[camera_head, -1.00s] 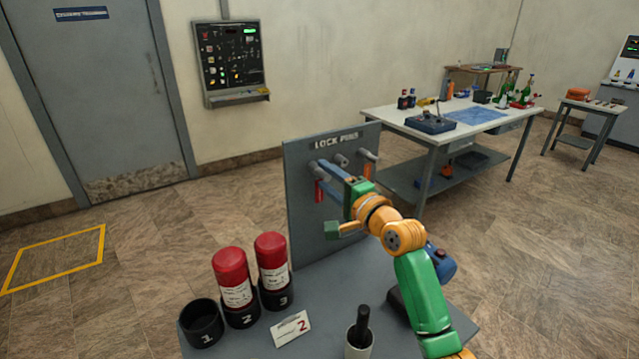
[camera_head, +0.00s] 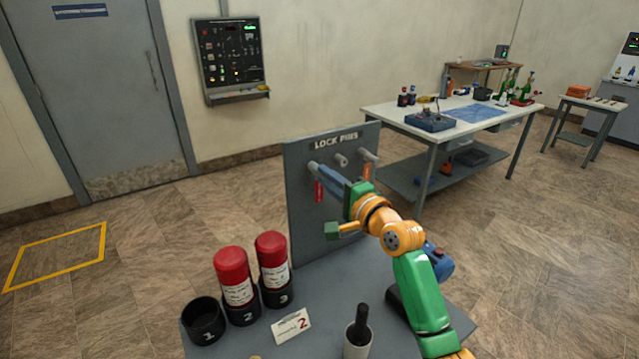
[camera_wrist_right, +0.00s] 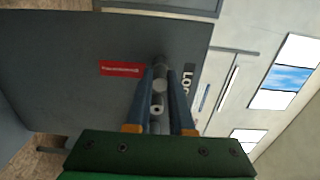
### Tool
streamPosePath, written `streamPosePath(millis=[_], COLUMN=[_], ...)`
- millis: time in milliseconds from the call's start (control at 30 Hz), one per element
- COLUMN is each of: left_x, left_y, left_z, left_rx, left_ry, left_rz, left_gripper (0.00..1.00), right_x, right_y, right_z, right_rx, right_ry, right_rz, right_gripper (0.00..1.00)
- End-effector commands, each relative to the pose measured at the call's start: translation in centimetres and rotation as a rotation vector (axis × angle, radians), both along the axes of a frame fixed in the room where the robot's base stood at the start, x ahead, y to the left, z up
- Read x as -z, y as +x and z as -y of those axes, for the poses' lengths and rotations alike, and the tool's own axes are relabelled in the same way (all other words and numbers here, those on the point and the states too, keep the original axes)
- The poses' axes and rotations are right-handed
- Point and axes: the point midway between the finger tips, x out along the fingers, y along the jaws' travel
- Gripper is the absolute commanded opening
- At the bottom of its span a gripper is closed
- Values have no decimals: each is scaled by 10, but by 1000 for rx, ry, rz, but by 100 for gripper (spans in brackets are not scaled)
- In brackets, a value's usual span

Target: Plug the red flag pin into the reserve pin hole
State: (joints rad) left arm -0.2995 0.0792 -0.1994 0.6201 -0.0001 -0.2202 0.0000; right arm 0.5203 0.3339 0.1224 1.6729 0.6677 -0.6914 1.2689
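The grey lock pins panel (camera_head: 305,225) stands upright at the back of the near table. The red flag (camera_head: 319,191) hangs under the leftmost pin on it, and it also shows in the wrist view (camera_wrist_right: 121,68). My right gripper (camera_head: 322,172) reaches the panel from the right; its blue fingers have closed in around that pin's end, seemingly shut on it. The pin still sits at the panel. The middle socket (camera_head: 341,160) has no flag; a socket with a dark hole (camera_wrist_right: 156,108) shows between the fingers in the wrist view. My left gripper is not in view.
An orange flag (camera_head: 367,172) hangs at the right socket, close to my gripper.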

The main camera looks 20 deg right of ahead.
Motion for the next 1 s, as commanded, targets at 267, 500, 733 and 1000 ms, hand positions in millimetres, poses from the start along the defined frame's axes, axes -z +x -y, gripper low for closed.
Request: streamPosePath(millis=[267, 500, 733, 1000], left_x=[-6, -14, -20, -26], left_y=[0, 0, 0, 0], left_z=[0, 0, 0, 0], left_rx=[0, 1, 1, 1], left_ry=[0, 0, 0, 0], left_rz=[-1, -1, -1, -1], left_gripper=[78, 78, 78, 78], right_x=[-1, -1, 0, -1], right_y=[-8, -22, -35, -50], right_z=[1, 3, 5, 7], right_rx=[-1, 0, 0, 0], right_ry=[0, -1, 0, 0], right_rz=[-2, -3, -2, -1], right_gripper=[0, 0, 0, 0])
